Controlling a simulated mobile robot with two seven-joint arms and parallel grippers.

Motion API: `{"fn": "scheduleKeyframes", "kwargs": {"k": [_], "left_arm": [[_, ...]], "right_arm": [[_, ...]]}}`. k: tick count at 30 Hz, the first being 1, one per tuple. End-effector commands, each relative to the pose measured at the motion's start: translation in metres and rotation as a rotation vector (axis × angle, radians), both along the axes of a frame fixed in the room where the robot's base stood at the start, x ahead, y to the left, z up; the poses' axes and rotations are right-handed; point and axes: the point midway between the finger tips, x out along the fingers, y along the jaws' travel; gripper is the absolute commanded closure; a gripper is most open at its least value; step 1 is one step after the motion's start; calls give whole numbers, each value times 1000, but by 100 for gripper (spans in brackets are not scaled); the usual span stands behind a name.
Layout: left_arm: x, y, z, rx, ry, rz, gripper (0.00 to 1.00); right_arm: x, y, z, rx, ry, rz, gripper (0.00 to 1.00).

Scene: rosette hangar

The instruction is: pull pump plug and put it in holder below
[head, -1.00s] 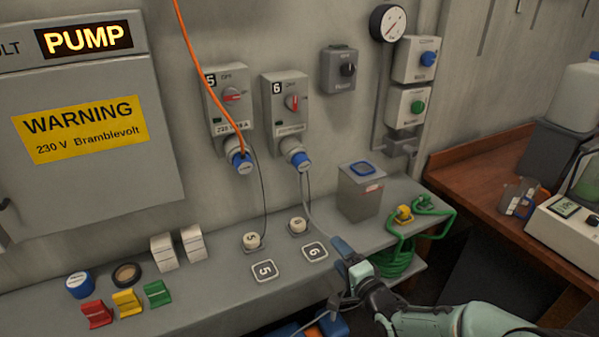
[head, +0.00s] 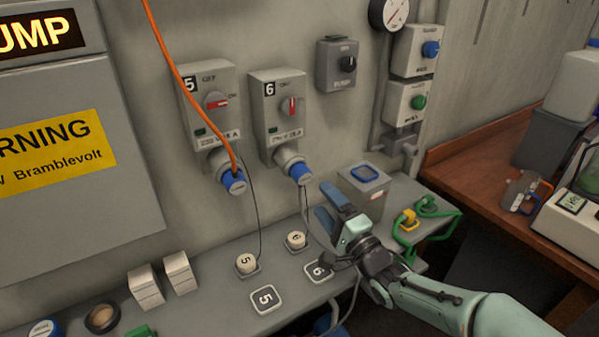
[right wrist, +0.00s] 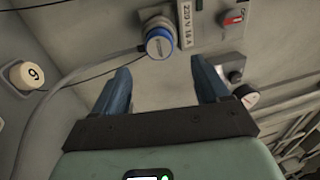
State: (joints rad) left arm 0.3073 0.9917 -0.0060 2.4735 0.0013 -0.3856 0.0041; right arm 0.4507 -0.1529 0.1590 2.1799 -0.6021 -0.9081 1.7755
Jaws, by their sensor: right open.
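Two blue-collared plugs sit in sockets under the wall switches. The plug under switch 5 (head: 231,181) has an orange cable. The plug under switch 6 (head: 299,173) has a grey cable, and no label on either plug marks it as the pump's. My right gripper (head: 324,205) is open and empty, below and right of plug 6. In the right wrist view, a blue plug (right wrist: 159,44) lies ahead between the open fingers (right wrist: 162,72), apart from them. Below stand round white pieces numbered 5 (head: 246,262) and 6 (head: 296,240). My left gripper is out of view.
A number 5 plate (head: 266,299) and number 6 plate (head: 318,270) lie on the grey shelf (head: 215,310). The PUMP-marked cabinet (head: 65,210) is left. Green cable (head: 440,212) hangs at the shelf's right end.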

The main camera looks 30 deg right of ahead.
Motion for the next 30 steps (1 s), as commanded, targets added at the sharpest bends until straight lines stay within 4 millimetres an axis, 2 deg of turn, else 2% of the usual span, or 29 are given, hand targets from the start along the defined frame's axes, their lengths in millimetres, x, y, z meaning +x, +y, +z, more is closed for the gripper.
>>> {"fn": "scheduleKeyframes", "kwargs": {"k": [7, 15, 21, 30], "left_arm": [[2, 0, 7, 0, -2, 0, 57], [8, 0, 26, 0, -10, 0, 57], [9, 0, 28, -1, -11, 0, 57], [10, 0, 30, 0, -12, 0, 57]], "right_arm": [[14, 1, 3, 2, 2, 1, 26], [53, 4, 11, 3, 1, 1, 26], [76, 6, 13, 2, 1, 0, 26], [89, 7, 16, 0, 1, 0, 26]]}}
